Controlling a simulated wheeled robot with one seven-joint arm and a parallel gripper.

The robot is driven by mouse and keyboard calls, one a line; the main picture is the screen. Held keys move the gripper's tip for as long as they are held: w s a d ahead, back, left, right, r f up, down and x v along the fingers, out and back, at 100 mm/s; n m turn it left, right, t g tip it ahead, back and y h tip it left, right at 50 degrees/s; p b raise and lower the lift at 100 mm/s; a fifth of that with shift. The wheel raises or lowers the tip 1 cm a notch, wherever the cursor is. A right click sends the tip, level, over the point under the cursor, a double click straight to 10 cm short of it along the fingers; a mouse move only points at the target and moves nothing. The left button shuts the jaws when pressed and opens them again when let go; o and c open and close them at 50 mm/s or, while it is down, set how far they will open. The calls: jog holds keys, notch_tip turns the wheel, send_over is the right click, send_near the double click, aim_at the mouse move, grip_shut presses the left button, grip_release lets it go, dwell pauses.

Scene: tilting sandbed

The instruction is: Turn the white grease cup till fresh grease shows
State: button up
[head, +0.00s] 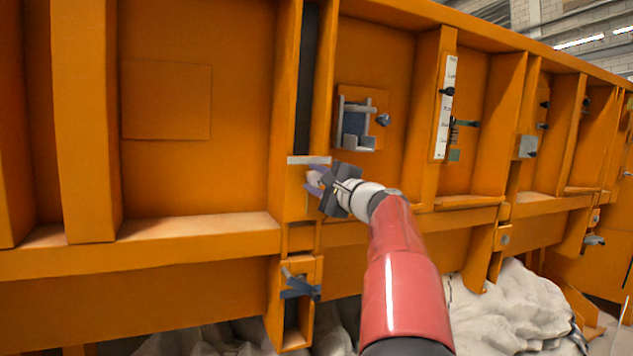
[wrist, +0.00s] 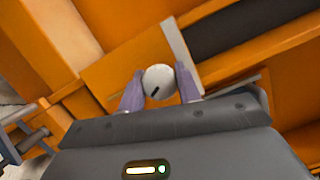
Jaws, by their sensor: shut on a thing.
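The white grease cup (wrist: 159,80) is a round white cap with a short dark mark on its face, seen in the wrist view between the two fingers. My gripper (wrist: 160,92) is shut on it, one purple-grey finger on each side. In the head view my gripper (head: 314,179) reaches the orange post just under a pale ledge plate (head: 309,160). The cup is mostly hidden there by the fingers. I see no grease that I can make out around the cup.
The pale plate stands close beside my fingers. A bracket with a grey block (head: 354,128) and a knob (head: 383,119) sit to the right. A blue-grey handle (head: 299,284) is on the post below. Pale sand or rock lies underneath.

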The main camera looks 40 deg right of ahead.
jog(key=shift+f, duration=0.1)
jog(key=o, duration=1)
jog(key=shift+c, duration=0.2)
jog(key=b+v, duration=0.1)
jog(key=v, duration=0.6)
jog(key=shift+s, duration=0.4)
